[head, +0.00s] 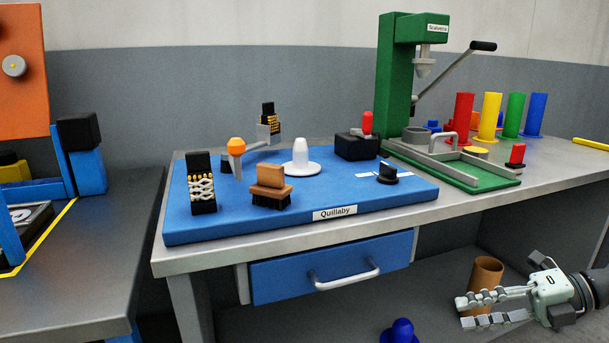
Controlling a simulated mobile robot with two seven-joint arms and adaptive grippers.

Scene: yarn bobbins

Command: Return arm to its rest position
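My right gripper (493,312) is at the lower right, in front of the table's edge and below the tabletop. Its two fingers point left with a gap between them, so it is open. A brown tube (487,271) shows behind the upper finger, which hides part of it. The tube looks farther back, low under the table; I cannot tell whether it touches the fingers. My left gripper is not in view.
The table holds a blue board (345,205) with a white cone (301,157) and brush (270,187), a green press (395,75) and several coloured bobbins (490,115). A drawer handle (343,277) juts out in front. A blue object (400,331) sits low.

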